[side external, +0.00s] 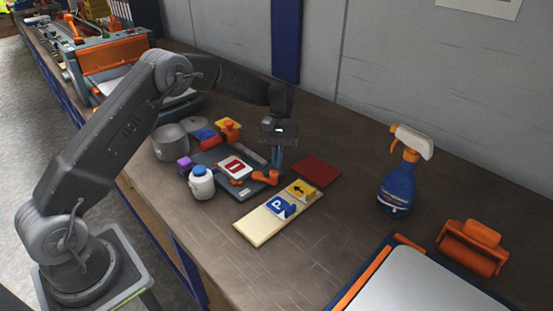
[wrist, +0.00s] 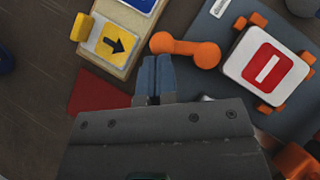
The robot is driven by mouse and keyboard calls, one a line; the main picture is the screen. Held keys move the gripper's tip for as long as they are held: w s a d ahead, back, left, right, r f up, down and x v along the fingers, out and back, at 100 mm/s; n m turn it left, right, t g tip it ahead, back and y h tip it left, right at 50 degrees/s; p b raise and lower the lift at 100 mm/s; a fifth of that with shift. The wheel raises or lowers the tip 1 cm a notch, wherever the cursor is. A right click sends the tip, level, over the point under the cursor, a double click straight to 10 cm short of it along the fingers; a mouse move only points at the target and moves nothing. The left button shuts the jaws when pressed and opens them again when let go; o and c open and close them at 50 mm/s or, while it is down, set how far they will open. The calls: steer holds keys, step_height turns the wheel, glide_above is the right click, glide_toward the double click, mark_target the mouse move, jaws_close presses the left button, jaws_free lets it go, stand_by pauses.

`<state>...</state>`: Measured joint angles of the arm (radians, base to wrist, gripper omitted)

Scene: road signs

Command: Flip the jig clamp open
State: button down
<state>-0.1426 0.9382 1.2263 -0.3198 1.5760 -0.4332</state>
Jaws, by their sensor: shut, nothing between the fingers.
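The jig is a dark grey-blue plate (side external: 207,158) that also shows in the wrist view (wrist: 213,30). A white sign with a red square and white bar (side external: 235,167) lies on it between orange corner blocks; it also shows in the wrist view (wrist: 267,65). The orange clamp lever (side external: 264,178) is at the plate's edge. In the wrist view the lever (wrist: 184,47) points left, away from the sign and clear of its face. My gripper (side external: 277,168) is shut and empty, pointing down beside the lever. In the wrist view its fingertips (wrist: 155,60) are just below the lever; contact is unclear.
A pale board (side external: 250,229) with a blue P sign (side external: 281,206) and yellow arrow sign (side external: 301,190) lies in front. A red sheet (side external: 317,170) lies right.

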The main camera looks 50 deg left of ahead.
stand_by(0.6)
steer(key=v, duration=0.7)
steer(key=shift+r, duration=0.2)
